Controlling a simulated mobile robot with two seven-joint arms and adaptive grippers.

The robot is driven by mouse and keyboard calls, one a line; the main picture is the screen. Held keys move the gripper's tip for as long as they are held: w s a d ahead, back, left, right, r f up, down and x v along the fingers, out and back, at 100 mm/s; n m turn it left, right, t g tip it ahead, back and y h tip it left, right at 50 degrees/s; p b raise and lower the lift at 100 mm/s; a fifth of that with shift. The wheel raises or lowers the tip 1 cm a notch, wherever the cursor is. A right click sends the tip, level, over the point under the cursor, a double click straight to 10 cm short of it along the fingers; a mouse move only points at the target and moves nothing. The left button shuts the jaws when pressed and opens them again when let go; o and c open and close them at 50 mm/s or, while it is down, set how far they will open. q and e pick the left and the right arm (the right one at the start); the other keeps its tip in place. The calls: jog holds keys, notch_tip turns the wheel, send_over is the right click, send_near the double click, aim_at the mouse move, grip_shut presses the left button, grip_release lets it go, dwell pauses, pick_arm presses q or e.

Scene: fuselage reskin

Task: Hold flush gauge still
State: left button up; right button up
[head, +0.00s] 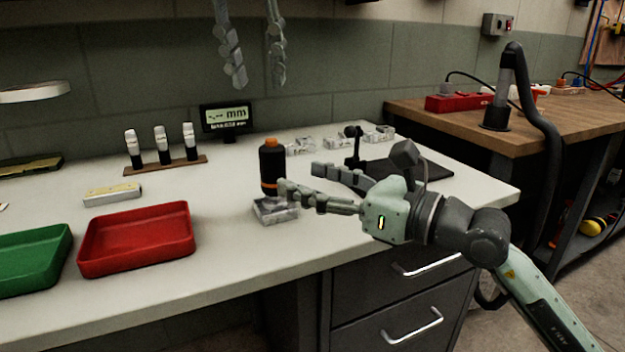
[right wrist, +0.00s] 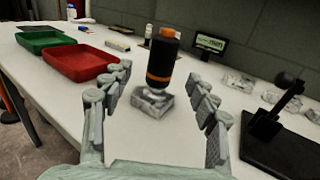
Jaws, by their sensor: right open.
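The flush gauge, a black cylinder with an orange cap and orange band (head: 271,166), stands upright on a grey metal block (head: 275,210) near the bench's front edge. It also shows in the right wrist view (right wrist: 162,62), centred between the fingers and a little beyond the fingertips. My right gripper (head: 299,178) is open and empty, reaching in low from the right and pointing at the gauge. In the head view its near fingertip overlaps the gauge's lower edge; contact cannot be told. My left gripper (head: 258,84) hangs high above the back of the bench, fingers apart and empty.
A small display (head: 226,118) reads dashes and "mm". Left are a red tray (head: 138,240), a green tray (head: 30,262) and a rack of three black-and-white pieces (head: 164,158). A dark stand (head: 355,148) and several metal blocks (head: 338,141) lie behind my right gripper.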

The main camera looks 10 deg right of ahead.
aim_at(283, 171)
jog(key=shift+w+a, duration=0.15)
jog(key=shift+w, duration=0.25)
jog(key=x, duration=0.7)
jog(key=shift+f, duration=0.1)
jog(key=c, duration=1.3)
pick_arm(q)
grip_shut()
pick_arm(e)
grip_shut()
